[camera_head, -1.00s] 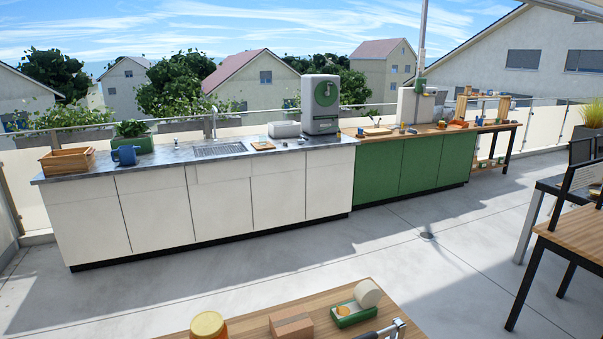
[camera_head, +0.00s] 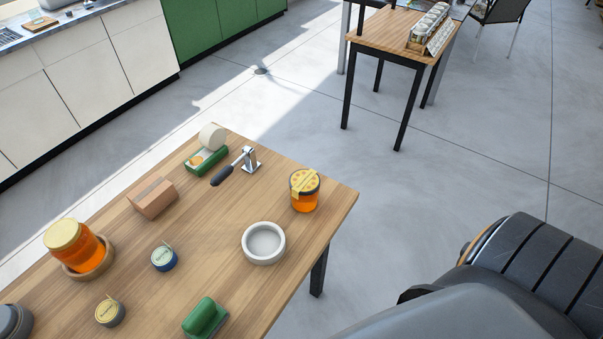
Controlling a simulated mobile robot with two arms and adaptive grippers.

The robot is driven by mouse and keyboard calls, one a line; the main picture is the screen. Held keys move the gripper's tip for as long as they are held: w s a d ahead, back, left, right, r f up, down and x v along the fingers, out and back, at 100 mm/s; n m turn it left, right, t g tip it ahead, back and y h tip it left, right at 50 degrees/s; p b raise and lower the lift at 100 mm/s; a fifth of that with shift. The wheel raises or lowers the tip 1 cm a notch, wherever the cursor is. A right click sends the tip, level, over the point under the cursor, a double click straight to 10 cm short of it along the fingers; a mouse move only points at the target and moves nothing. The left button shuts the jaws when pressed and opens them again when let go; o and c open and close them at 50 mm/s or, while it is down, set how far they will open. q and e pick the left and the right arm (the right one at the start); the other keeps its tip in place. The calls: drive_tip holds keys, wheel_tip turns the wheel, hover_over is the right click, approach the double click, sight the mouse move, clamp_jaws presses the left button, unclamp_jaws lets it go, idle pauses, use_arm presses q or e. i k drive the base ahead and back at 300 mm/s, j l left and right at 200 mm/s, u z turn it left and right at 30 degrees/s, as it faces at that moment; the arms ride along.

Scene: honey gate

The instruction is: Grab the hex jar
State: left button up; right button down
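Two amber honey jars stand on the wooden table. One jar (camera_head: 305,191) has a yellow patterned lid with a strip over its side and stands near the table's right corner. The other jar (camera_head: 78,247), with a plain gold lid, sits tilted-looking on a round wooden coaster (camera_head: 104,266) at the left. I cannot tell for sure from the outlines which one is six-sided. Neither of my grippers shows; large dark grey parts, apparently mine, fill the lower right, off the table.
Another table (camera_head: 385,38) stands behind; open floor lies between.

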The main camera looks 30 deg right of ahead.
sight(308, 197)
drive_tip(key=l+z, duration=0.25)
drive_tip(key=z, duration=0.15)
drive_tip(key=l+z, duration=0.35)
drive_tip(key=k+j, duration=0.05)
